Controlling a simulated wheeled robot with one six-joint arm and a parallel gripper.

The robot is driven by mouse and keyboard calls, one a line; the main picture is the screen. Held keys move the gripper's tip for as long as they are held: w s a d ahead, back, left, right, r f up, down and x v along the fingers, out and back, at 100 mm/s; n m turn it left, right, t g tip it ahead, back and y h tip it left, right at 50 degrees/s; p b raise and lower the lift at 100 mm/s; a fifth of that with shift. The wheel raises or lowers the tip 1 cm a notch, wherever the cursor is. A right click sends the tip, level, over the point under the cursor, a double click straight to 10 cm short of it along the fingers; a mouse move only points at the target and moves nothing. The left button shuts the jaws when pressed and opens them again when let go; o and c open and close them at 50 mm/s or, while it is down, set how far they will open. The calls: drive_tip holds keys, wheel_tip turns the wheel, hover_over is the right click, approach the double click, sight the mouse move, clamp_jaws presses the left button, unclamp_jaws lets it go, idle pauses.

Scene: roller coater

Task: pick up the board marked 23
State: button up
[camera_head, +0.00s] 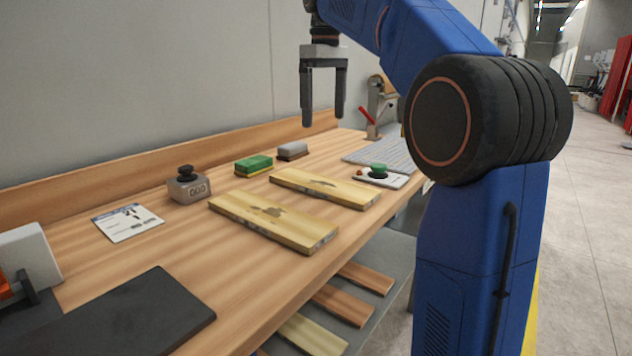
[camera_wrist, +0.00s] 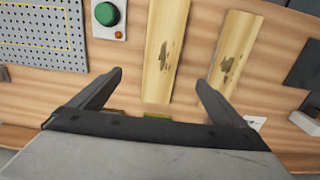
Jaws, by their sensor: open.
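Two pale wooden boards lie flat on the workbench, each with dark stains on top. The nearer board (camera_head: 272,221) also shows on the right in the wrist view (camera_wrist: 236,45). The farther board (camera_head: 325,188) shows in the middle of the wrist view (camera_wrist: 165,45). I cannot read a number 23 on either. My gripper (camera_head: 324,121) is open and empty, pointing down well above the bench's far part. In the wrist view its fingers (camera_wrist: 160,79) spread on either side of the farther board's lower end, with no contact visible.
On the wooden bench (camera_head: 130,262) stand a counter (camera_head: 188,186), a green sponge (camera_head: 253,164), a grey block (camera_head: 292,151), a green-button panel (camera_head: 380,177) and a perforated plate (camera_head: 383,152). A card (camera_head: 128,222) and dark mat (camera_head: 130,315) lie nearer. More boards (camera_head: 343,304) lie below.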

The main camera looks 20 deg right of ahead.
hover_over(322, 182)
drive_tip(key=f, duration=1.2)
drive_tip(key=shift+s+d, duration=0.1)
drive_tip(key=shift+d, duration=0.1)
drive_tip(key=shift+a+f, duration=0.15)
drive_tip(key=shift+f, duration=1.15)
drive_tip(key=shift+a+f, duration=0.1)
drive_tip(key=shift+f, duration=1.2)
drive_tip(key=c, duration=1.3)
